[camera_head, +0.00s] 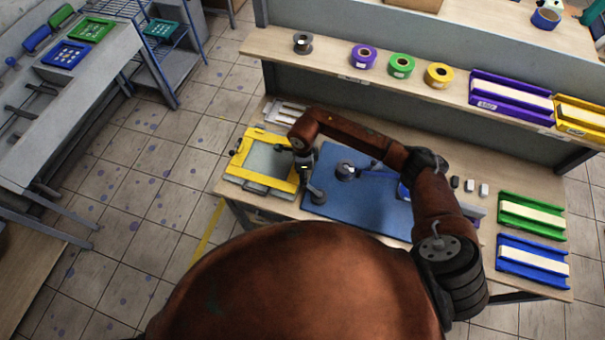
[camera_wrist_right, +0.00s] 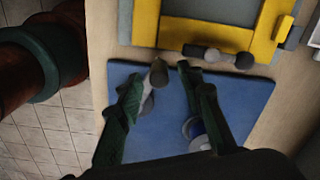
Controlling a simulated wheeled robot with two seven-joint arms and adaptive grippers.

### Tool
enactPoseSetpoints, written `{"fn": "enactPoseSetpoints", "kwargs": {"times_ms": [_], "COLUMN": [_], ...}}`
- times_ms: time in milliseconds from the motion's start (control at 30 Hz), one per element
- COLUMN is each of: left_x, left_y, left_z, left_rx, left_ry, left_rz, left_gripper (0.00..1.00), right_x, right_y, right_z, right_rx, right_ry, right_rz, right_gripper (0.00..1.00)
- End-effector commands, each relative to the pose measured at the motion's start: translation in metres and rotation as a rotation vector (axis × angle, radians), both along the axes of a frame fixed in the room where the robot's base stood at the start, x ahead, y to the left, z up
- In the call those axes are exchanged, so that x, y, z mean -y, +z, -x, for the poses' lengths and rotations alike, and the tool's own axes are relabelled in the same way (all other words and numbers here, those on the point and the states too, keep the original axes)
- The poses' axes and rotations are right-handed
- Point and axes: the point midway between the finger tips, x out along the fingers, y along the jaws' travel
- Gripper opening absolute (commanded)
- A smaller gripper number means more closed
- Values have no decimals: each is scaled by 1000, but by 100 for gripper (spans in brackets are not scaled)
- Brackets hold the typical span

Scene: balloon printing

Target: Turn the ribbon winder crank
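A blue board (camera_head: 350,200) lies on the bench and carries winder hardware: a grey-topped round part (camera_head: 346,170) and a dark grey upright part (camera_head: 315,193) near its left edge. My right gripper (camera_wrist_right: 171,74) reaches over the board's left end. In the right wrist view its two green-black fingers are apart. A grey cylinder with a pale stem (camera_wrist_right: 157,74), seemingly the crank handle, stands between them, close to the left-hand finger. Whether they touch is unclear. A blue and silver round part (camera_wrist_right: 195,130) is partly hidden by the right-hand finger. My left gripper is out of view.
A yellow screen frame (camera_head: 240,178) with a dark knobbed handle (camera_wrist_right: 218,55) sits beside the board. Purple, green and yellow rolls (camera_head: 401,66) line the shelf behind. Green and blue trays (camera_head: 532,260) are at the right.

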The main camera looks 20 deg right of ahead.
Motion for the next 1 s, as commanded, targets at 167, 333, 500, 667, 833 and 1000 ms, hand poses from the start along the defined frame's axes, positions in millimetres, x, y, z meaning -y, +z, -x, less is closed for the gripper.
{"fn": "enactPoseSetpoints", "kwargs": {"times_ms": [167,333,500,667,833,1000], "left_x": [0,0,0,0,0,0], "left_y": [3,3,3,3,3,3], "left_z": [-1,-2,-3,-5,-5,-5], "left_rx": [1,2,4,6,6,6], "left_ry": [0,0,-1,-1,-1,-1], "left_rz": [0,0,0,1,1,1], "left_gripper": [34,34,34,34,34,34], "right_x": [-1,-1,-1,-2,-2,-2], "right_y": [-11,-12,-12,-11,-11,-11], "right_z": [0,0,0,0,0,-1], "right_rx": [0,0,1,1,1,1], "right_ry": [1,3,3,3,3,3], "right_rz": [0,-1,-1,-1,-2,-2], "right_gripper": [34,34,28,17,5,0]}}
